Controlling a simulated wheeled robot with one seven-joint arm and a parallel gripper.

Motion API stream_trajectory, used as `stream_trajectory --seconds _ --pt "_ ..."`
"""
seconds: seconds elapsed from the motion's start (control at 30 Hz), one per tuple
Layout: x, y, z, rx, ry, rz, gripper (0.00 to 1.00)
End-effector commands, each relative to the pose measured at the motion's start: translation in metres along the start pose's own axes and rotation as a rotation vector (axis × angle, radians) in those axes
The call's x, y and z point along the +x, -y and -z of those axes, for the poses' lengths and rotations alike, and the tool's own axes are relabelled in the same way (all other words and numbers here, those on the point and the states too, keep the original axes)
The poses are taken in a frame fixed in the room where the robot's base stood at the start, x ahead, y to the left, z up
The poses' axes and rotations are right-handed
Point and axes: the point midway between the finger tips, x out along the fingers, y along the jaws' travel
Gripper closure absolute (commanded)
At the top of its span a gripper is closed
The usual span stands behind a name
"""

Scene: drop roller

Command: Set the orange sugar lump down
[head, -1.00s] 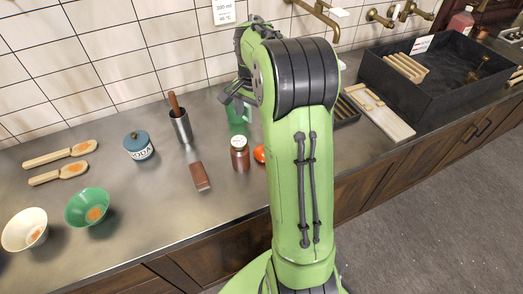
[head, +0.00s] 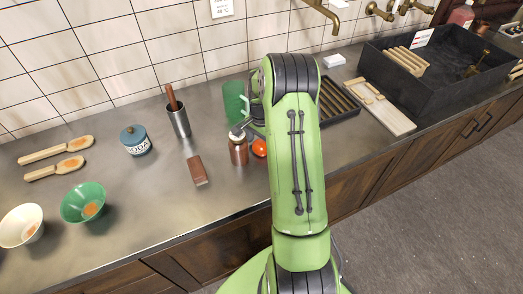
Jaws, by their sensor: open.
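A shiny orange-red round thing (head: 259,148) sits on the counter just right of a small brown jar (head: 239,152), partly hidden by my green arm. I cannot tell whether it is the orange sugar lump; no other orange lump shows clearly. My gripper (head: 244,131) is low, at the top of the jar and close to the orange-red thing. It is open, small in view and mostly hidden by my arm. I cannot make out anything between its fingers, nor whether it touches the jar.
A green glass (head: 234,101) stands behind the jar. A metal cup (head: 179,122), brown block (head: 197,170), soda pot (head: 135,140), two bowls and two wooden scoops stand left. A dark slotted tray (head: 338,101), pale board (head: 380,106) and black sink (head: 435,75) lie right. The front middle counter is clear.

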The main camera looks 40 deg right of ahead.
Motion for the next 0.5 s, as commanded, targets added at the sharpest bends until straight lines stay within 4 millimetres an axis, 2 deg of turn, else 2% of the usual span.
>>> stream_trajectory --seconds 0.07,0.27,0.5 --pt "0.0076 -0.0001 -0.0001 0.0 0.001 0.0 0.05" --pt "0.0073 0.0002 0.0001 0.0 -0.001 0.001 0.05" --pt "0.007 0.0002 0.0002 0.0 -0.001 0.001 0.42"
